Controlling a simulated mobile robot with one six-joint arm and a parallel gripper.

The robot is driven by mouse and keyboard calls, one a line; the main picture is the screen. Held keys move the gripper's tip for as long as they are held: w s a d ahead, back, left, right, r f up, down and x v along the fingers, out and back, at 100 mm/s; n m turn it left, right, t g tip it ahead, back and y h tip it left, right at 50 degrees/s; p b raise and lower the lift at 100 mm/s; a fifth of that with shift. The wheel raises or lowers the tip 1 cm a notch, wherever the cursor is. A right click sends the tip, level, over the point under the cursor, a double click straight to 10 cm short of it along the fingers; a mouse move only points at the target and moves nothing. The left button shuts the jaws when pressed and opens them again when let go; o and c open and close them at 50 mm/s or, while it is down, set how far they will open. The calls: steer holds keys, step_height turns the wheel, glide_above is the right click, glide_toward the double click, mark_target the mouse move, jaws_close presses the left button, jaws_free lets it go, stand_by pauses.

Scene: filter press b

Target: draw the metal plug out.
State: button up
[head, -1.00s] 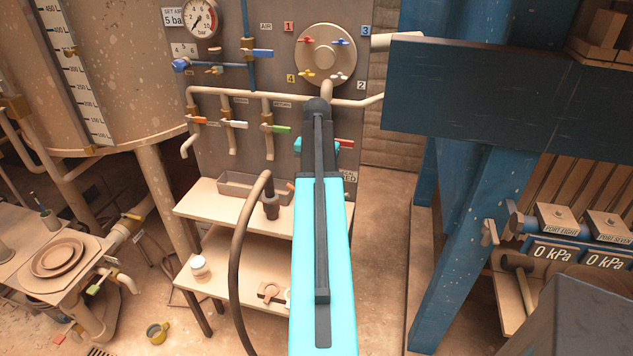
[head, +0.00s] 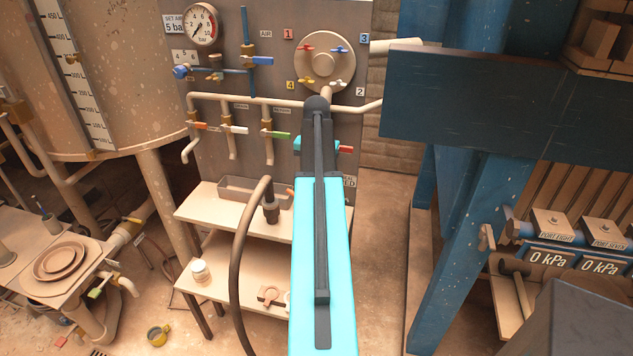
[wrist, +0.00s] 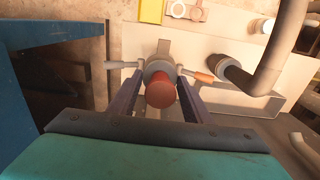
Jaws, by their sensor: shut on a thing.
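In the wrist view, a rounded reddish-brown plug (wrist: 161,92) sits between the two dark fingers of my gripper (wrist: 158,104), which is shut on it. Behind the plug is a grey round collar (wrist: 157,67) with a lever on each side. The left lever (wrist: 121,64) is grey and points outward; the right lever (wrist: 197,75) has an orange end and also points outward. The plug appears in line with the collar; I cannot tell how deep it sits. In the head view, my arm hides the plug and fingers.
A thick dark hose (head: 240,255) with a nozzle rises left of my arm. It also shows at right in the wrist view (wrist: 288,40). Shelves (head: 222,262) stand under the valve panel (head: 350,20). A blue steel frame (head: 465,235) stands on the right.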

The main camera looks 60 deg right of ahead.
steer(key=shift+r+p, duration=1.1)
steer(key=shift+r, duration=0.65)
steer(key=shift+r+p, duration=0.45)
steer(key=shift+r, duration=0.05)
